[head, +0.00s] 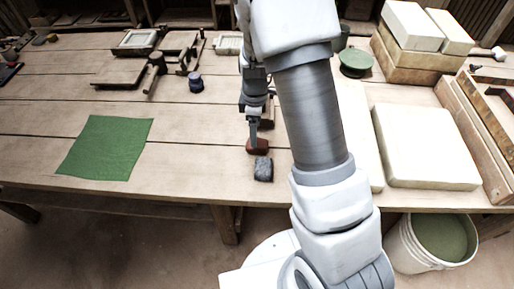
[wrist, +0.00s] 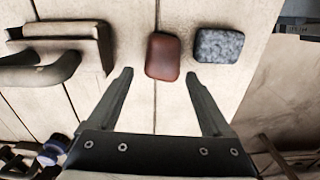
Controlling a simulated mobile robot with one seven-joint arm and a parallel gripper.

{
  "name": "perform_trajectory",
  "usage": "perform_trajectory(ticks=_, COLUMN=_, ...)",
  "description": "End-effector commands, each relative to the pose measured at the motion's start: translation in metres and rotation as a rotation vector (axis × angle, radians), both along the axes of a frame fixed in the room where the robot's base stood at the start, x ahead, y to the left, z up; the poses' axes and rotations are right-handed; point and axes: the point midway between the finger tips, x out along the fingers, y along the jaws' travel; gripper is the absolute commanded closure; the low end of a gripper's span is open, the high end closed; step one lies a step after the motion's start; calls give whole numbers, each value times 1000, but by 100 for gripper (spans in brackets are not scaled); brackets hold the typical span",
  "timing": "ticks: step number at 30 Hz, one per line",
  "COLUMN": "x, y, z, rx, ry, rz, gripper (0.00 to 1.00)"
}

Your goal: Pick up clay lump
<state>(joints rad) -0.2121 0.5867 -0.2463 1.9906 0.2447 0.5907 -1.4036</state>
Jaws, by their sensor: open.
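The clay lump, a reddish-brown rounded block (head: 258,146), lies on the wooden table, and its near part shows clearly in the wrist view (wrist: 163,55). My gripper (head: 254,136) is over it, pointing down. In the wrist view my gripper (wrist: 158,74) is open, with the lump ahead of and between its two fingertips, and a gap shows on each side. I cannot tell the exact height of the fingertips over the table. In the head view, a finger hides part of the lump.
A grey speckled block (head: 263,169) lies close beside the lump, and it is also in the wrist view (wrist: 218,46). A wooden tool with a handle (wrist: 62,46) is to the left there. A green cloth (head: 106,147) lies at left, and pale slabs (head: 424,146) at right.

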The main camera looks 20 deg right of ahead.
Motion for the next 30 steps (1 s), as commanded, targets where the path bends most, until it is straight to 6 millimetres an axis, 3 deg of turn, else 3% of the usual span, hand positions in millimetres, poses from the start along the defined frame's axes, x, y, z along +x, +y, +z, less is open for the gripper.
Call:
perform_trajectory(ticks=9, x=-6, y=-5, z=-44, rx=-1, ry=4, rz=0, gripper=16)
perform_trajectory(ticks=19, x=-5, y=-5, z=-51, rx=-1, ry=0, rz=0, gripper=16)
perform_trajectory(ticks=30, x=-5, y=-5, z=-51, rx=-1, ry=1, rz=0, gripper=81)
